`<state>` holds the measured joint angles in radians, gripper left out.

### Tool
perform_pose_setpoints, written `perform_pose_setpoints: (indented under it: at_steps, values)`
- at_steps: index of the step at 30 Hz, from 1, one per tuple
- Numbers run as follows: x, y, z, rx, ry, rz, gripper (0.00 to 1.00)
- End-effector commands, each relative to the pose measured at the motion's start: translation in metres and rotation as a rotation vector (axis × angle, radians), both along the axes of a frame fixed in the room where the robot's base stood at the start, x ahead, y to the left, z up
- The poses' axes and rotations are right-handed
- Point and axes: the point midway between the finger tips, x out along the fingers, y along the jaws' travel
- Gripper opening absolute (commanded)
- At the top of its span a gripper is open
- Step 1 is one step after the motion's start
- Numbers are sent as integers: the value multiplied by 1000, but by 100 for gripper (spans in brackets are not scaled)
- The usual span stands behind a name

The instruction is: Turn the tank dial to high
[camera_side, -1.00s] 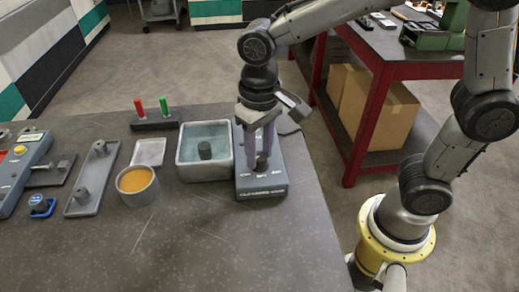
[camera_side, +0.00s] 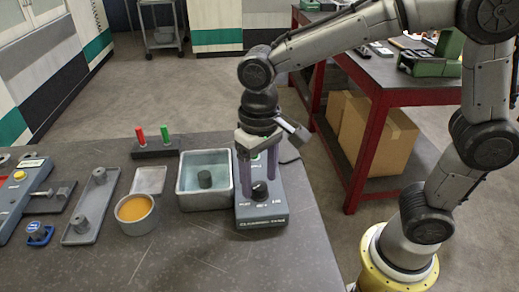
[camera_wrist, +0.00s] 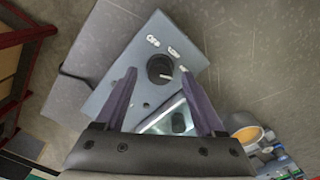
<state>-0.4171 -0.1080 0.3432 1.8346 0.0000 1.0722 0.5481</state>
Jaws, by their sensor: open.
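The tank dial (camera_side: 259,191) is a small black knob on the front of the grey cleaning tank unit (camera_side: 262,217). In the wrist view the dial (camera_wrist: 159,67) is round and dark, with three white labels around it. A small pale mark shows at its lower right edge, towards the third label; the exact setting is hard to read. My gripper (camera_side: 258,180) is open above the unit, its two purple fingers apart on either side of the dial. The wrist view shows the gripper (camera_wrist: 159,75) with clear gaps between fingers and knob.
A water-filled grey basin (camera_side: 184,199) stands left of the unit. A cup of orange liquid (camera_side: 134,226), a white tray (camera_side: 149,180), a stand with red and green pegs (camera_side: 155,151) and a grey plate (camera_side: 83,228) lie farther left. The front of the table is clear.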

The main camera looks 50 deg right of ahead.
Motion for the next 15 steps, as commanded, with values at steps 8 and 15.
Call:
perform_pose_setpoints:
  at_steps: [8, 15]
  values:
    - [1, 0, 57, 3, -6, 0, 71]
    - [0, 0, 104, 2, -5, 0, 71]
